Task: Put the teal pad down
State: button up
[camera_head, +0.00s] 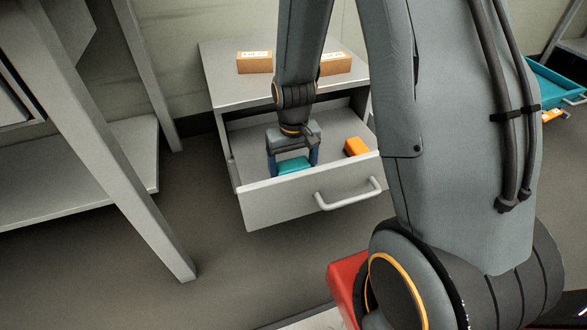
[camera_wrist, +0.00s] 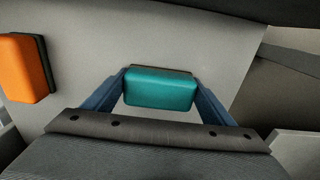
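The teal pad (camera_head: 294,166) is inside the open drawer, at its left part. It also shows in the wrist view (camera_wrist: 161,88), level between the two blue fingers. My gripper (camera_head: 293,160) points down into the drawer, with one finger against each side of the pad; it is shut on it. In the wrist view my gripper (camera_wrist: 161,85) spans the pad's full width, with no clear gap at the finger ends. The pad's lower part is hidden by the drawer front in the head view, so I cannot tell whether it touches the drawer floor.
An orange block (camera_head: 356,147) lies in the same drawer (camera_head: 270,204), to the pad's right. Two labelled boxes stand on the cabinet top (camera_head: 222,75). A teal drawer (camera_head: 560,90) is at the far right. A grey shelf frame (camera_head: 110,140) stands at left.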

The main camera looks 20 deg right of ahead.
aim_at(294, 167)
jog(key=shift+o, duration=0.4)
jog(key=shift+s, duration=0.55)
notch_tip(294, 167, up, 12)
jog(key=p, duration=0.7)
jog(key=s+a+r+n, duration=0.3)
jog(key=s+a+r, duration=0.5)
jog(key=a+r, duration=0.5)
jog(key=s+a+r+n+y, duration=0.1)
jog(key=s+a, duration=0.3)
jog(key=s, duration=0.4)
jog(key=s+a+r+n, duration=0.2)
jog(key=s+a+r, duration=0.1)
jog(key=s, duration=0.5)
jog(key=shift+s+a+r+y, duration=0.15)
jog(key=shift+a+r+y, duration=0.25)
jog(key=shift+r, duration=0.45)
